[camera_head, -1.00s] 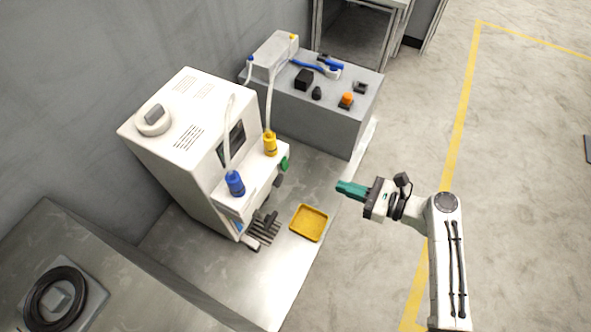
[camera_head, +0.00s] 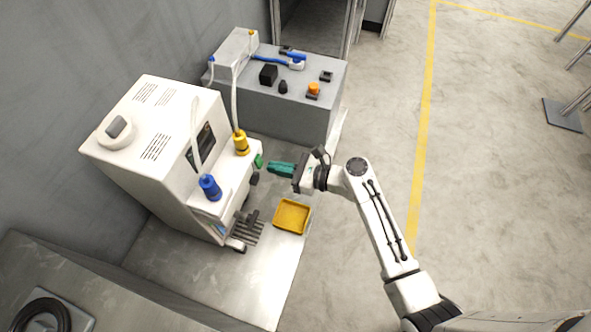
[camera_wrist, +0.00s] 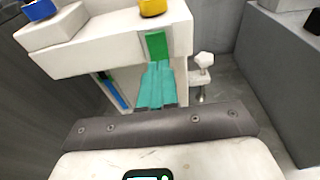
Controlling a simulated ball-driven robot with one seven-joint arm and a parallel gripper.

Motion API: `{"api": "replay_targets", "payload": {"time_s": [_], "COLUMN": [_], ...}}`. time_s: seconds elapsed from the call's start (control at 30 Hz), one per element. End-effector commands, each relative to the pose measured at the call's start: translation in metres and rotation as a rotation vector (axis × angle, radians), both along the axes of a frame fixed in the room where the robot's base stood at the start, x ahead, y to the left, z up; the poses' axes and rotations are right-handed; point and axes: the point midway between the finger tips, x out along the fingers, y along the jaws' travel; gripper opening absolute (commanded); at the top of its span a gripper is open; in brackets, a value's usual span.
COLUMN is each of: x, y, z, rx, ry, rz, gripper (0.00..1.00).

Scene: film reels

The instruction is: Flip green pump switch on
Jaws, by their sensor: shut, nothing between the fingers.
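The green pump switch (camera_head: 259,160) is on the right side of the white machine (camera_head: 150,150), below the yellow-capped fitting. In the wrist view the green switch (camera_wrist: 157,46) is straight ahead of my fingertips, on the machine's front edge. My gripper (camera_head: 272,168) has teal fingers that are shut and empty. In the wrist view my gripper (camera_wrist: 159,68) points at the switch, with the fingertips just below its lower end. I cannot tell whether they touch it. The way the switch is set is too unclear to read.
A yellow tray (camera_head: 292,216) lies on the metal table below my gripper. A blue fitting (camera_head: 210,188) and a yellow fitting (camera_head: 241,143) with tubes stand on the machine's ledge. A grey box (camera_head: 300,105) with buttons stands behind. A white clamp knob (camera_wrist: 203,60) is right of the switch.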

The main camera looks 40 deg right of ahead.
Motion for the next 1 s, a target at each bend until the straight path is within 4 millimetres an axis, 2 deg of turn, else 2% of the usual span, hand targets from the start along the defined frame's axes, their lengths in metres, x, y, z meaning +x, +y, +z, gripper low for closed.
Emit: {"api": "replay_targets", "payload": {"time_s": [0.2,0.57,0.8,0.87,1.0], "x": [0.012,0.013,0.018,0.018,0.018], "y": [0.008,0.009,0.012,0.012,0.013], "z": [-0.003,-0.003,-0.013,-0.005,-0.005], "rx": [0.000,0.000,0.041,0.040,0.040], "ry": [0.000,-0.001,-0.054,-0.056,-0.056], "rz": [-0.001,-0.001,-0.001,0.000,0.001], "gripper": [0.00,0.00,0.00,0.00,0.00]}}
